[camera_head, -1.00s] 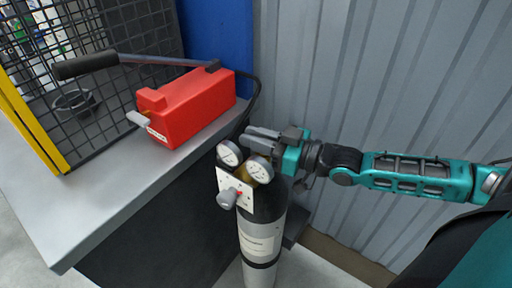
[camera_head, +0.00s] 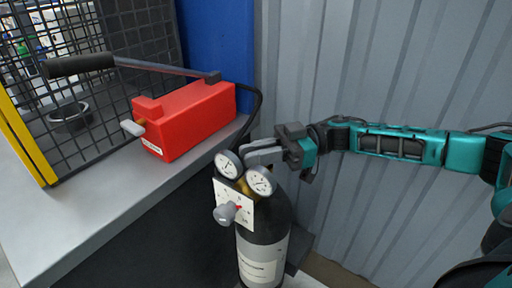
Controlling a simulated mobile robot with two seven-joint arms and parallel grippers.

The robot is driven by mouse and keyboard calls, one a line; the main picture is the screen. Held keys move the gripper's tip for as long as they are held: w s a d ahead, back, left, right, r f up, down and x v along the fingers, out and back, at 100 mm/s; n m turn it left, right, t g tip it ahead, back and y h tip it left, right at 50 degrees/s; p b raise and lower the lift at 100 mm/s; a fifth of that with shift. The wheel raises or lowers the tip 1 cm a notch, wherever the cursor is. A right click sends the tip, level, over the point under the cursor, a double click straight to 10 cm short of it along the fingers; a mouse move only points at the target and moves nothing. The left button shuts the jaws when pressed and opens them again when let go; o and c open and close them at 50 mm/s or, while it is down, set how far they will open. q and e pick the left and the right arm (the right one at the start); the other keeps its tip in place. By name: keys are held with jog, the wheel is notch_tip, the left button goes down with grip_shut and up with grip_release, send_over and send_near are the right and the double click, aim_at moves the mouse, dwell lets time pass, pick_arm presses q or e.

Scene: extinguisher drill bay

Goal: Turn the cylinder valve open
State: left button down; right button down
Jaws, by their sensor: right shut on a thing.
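The gas cylinder (camera_head: 264,255) stands upright beside the bench, with a dark shoulder and a pale label. Two round gauges, a left one (camera_head: 228,163) and a right one (camera_head: 261,181), sit at its top. A white plate (camera_head: 231,197) with a grey knob (camera_head: 225,213) and a small red pointer faces me below them. My right gripper (camera_head: 262,150) reaches in from the right, its fingers behind the gauges at the cylinder's top. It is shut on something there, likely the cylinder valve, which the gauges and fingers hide. My left gripper is not in view.
A red hand pump (camera_head: 190,115) with a long black-gripped lever (camera_head: 130,65) stands on the grey bench (camera_head: 95,210). A black hose runs from it down behind the cylinder. A mesh cage with a yellow post (camera_head: 28,140) is at left. A corrugated wall (camera_head: 390,70) closes the back.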

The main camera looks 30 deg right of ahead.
jog(key=n+g, duration=0.1)
jog(key=g, duration=0.1)
jog(key=shift+n+g, duration=0.4)
jog(key=n+g, duration=0.1)
jog(key=g, duration=0.1)
jog(key=shift+s+a+n+g, duration=0.1)
jog(key=shift+s+n+g, duration=0.1)
jog(key=shift+n+g, duration=0.2)
jog(key=shift+s+n+g+h+b, duration=0.2)
jog(key=shift+n+g+b, duration=0.25)
jog(key=shift+n+g, duration=0.6)
jog(key=shift+s+n+g+h+b, duration=0.1)
jog(key=shift+n+g+h+b, duration=0.3)
jog(key=shift+g, duration=1.05)
jog(key=shift+r+n+g, duration=0.1)
jog(key=shift+n+g, duration=0.2)
jog(key=shift+n, duration=0.05)
jog(key=c, duration=1.2)
grip_release()
jog(key=shift+o, duration=0.2)
